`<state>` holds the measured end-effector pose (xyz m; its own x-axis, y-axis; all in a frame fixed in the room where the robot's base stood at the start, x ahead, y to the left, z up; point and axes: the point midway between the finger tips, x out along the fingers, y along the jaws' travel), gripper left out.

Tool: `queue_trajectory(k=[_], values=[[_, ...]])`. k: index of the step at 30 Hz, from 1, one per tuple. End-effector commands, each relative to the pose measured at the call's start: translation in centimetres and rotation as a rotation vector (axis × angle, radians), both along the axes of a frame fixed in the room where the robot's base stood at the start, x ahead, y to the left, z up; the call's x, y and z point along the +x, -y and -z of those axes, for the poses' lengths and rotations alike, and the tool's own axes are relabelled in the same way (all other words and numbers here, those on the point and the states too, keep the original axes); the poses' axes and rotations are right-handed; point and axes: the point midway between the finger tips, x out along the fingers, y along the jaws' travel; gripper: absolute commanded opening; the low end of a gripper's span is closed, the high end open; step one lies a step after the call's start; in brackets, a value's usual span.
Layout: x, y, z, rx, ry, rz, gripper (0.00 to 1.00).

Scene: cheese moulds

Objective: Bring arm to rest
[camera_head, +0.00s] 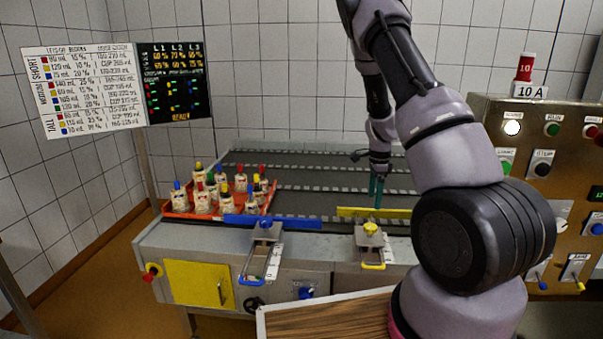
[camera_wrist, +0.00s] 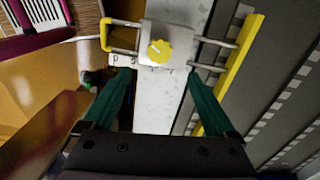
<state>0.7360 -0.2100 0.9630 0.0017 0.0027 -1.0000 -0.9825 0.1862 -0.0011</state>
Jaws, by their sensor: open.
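My gripper (camera_head: 376,190) hangs over the conveyor table just behind the yellow guide bar (camera_head: 375,212) in the head view. In the wrist view my gripper (camera_wrist: 160,85) has two green fingers spread wide apart with nothing between them. Beyond the fingertips lies a clamp with a yellow knob (camera_wrist: 160,50), which also shows in the head view (camera_head: 371,228). The yellow bar (camera_wrist: 232,75) runs to the right of the fingers in the wrist view. My arm reaches from the right front, bent up high and down to the table.
A red tray (camera_head: 178,214) of several bottles with coloured caps stands at the table's left end. A blue guide bar (camera_head: 272,221) lies beside it. A control panel (camera_head: 490,115) stands at the right. A wooden board (camera_head: 330,318) is in front. The rear conveyor lanes look clear.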

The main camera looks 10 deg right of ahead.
Motion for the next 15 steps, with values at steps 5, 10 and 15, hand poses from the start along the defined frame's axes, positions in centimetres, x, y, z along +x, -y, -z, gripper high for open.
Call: queue_trajectory(k=[5,10,15], values=[[-0.1,-1.8,-4.2,0.047,0.053,-0.075,0.91],[-1.6,-4.9,-11.7,0.111,0.155,-0.246,0.91],[-4.4,-7.9,-19.0,0.140,0.265,-0.443,0.91]])
